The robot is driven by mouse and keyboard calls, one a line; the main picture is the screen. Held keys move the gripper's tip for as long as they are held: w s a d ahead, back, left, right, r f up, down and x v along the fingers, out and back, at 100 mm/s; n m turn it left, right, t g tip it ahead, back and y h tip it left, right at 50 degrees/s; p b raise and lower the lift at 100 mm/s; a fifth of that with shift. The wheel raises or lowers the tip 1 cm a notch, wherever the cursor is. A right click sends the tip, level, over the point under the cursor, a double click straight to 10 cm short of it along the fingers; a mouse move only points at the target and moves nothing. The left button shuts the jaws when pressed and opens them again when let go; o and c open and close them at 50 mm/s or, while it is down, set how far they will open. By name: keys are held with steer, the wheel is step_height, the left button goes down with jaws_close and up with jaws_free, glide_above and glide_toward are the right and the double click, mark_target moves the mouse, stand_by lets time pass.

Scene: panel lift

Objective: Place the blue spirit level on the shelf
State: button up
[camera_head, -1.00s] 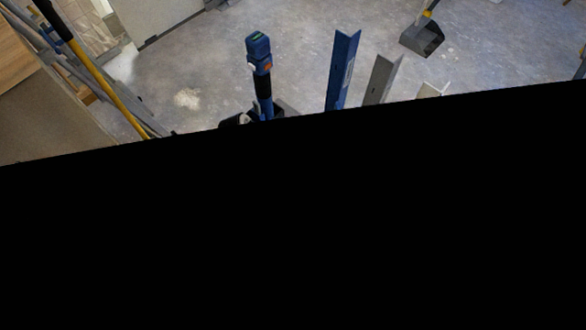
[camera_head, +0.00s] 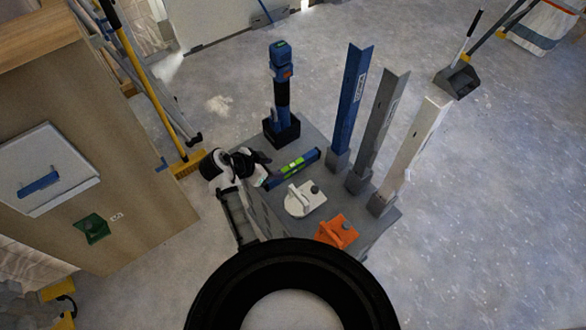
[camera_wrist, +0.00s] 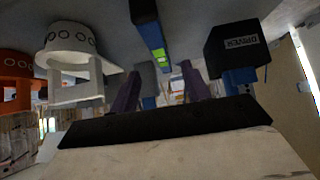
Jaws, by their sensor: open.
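The blue spirit level (camera_head: 293,168), with bright green vials, lies on a grey cart top in the head view. It also shows in the wrist view (camera_wrist: 150,38), running away at upper centre. My gripper (camera_head: 250,166) is at the cart's left edge, by the level's left end. In the wrist view my gripper (camera_wrist: 158,85) has two purplish fingers apart, with the level seen between and beyond them and nothing clearly held. Whether a finger touches the level I cannot tell. No shelf is clearly identifiable.
The grey cart top (camera_head: 255,152) also holds a blue driver (camera_head: 282,85) in a black holder, blue, grey and white upright profiles (camera_head: 352,98), a white handled tool (camera_head: 300,200) and an orange one (camera_head: 337,232). A wooden panel (camera_head: 130,190) and broom stand left.

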mark_target(288, 167)
steer(key=p+x, duration=0.1)
steer(key=x, duration=0.8)
steer(key=shift+w+d+p, duration=0.15)
steer(key=shift+d+p, duration=0.1)
steer(key=shift+p, duration=0.15)
jaws_close()
